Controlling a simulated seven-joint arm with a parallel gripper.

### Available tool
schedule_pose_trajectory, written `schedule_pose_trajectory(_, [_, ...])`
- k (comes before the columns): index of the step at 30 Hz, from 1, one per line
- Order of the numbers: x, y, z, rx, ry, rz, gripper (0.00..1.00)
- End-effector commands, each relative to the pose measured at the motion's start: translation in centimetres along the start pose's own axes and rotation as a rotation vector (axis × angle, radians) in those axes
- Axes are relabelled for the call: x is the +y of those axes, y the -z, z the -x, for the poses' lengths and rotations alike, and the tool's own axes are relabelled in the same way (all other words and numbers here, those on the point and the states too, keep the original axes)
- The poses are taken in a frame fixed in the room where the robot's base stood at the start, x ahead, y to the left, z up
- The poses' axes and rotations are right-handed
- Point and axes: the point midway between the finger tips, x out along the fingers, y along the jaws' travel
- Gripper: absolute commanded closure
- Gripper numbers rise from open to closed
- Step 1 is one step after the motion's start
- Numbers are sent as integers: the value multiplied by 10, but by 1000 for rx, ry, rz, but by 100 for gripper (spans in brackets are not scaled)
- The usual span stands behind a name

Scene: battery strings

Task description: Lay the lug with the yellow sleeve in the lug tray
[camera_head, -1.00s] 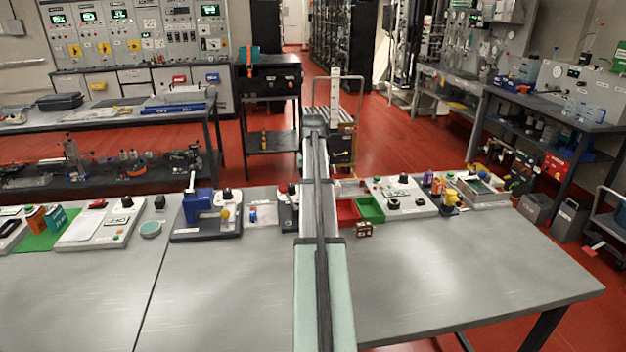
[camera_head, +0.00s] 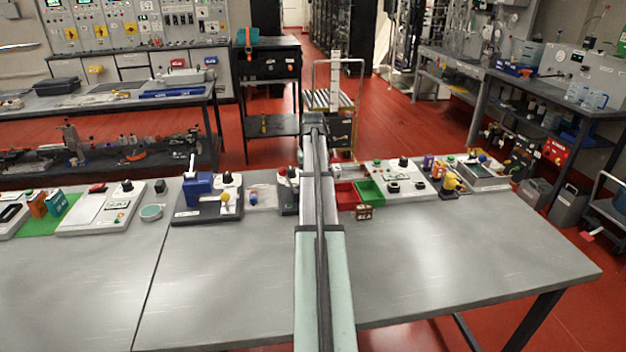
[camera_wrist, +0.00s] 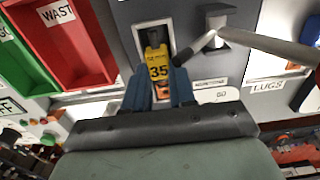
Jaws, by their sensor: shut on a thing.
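In the wrist view my gripper (camera_wrist: 159,75) is shut on a lug with a yellow sleeve (camera_wrist: 157,57) marked 35. The lug lies over a white-edged slot in a dark grey block (camera_wrist: 196,60); whether it touches the slot I cannot tell. The lug tray (camera_wrist: 262,100), labelled LUGS, is to the right in the wrist view, partly cut off. In the head view the pale lug tray (camera_head: 262,206) lies left of my arm, with a small blue piece in it. My arm hides my gripper and the held lug there.
A grey lever (camera_wrist: 265,42) rises from the block beside the lug, toward the tray side. A red waste bin (camera_wrist: 75,50) and a green bin (camera_wrist: 22,70) stand on the other side. The front of the bench (camera_head: 450,260) is clear.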

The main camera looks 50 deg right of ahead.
Motion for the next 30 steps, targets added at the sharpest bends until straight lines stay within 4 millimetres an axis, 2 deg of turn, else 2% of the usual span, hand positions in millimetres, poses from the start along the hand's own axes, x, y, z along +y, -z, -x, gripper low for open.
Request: schedule_pose_trajectory(30, [0, 0, -5, 0, 0, 0, 100])
